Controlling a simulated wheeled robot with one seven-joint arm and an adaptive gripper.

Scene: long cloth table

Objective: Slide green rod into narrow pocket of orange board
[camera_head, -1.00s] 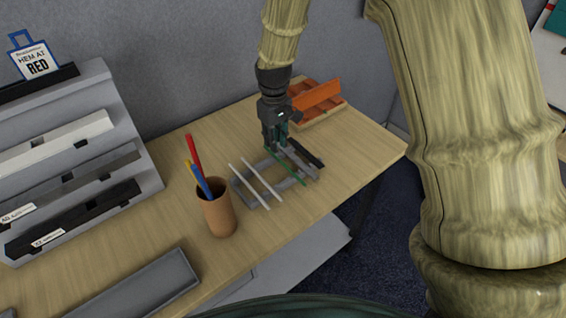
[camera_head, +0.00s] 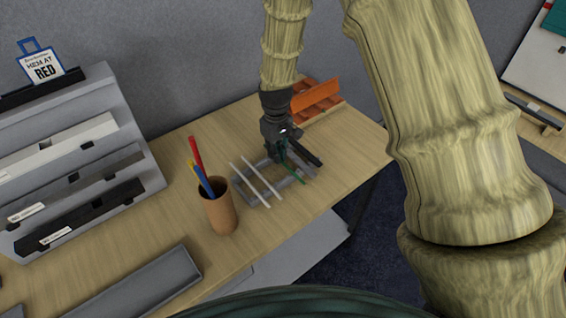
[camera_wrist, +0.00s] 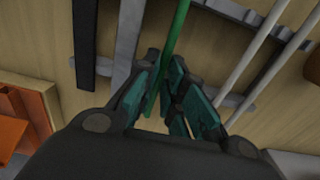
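The green rod (camera_head: 295,170) is at the grey rack on the table, under my gripper (camera_head: 279,155). In the wrist view the green rod (camera_wrist: 178,38) runs between the two fingertips of my gripper (camera_wrist: 166,75), which are closed in on its sides. The rod's near end shows between the fingers. Whether the rod still touches the rack is hard to tell. The orange board (camera_head: 318,98) stands behind and right of my gripper, with an upright orange panel. Part of it shows at the left of the wrist view (camera_wrist: 12,130). Its narrow pocket cannot be made out.
The grey rack (camera_head: 252,201) also bears two white rods (camera_head: 263,183) and a black bar (camera_head: 305,153). A brown cup (camera_head: 221,212) with coloured sticks stands left of it. A grey stepped stand (camera_head: 95,95) and a grey tray (camera_head: 150,285) are at the left.

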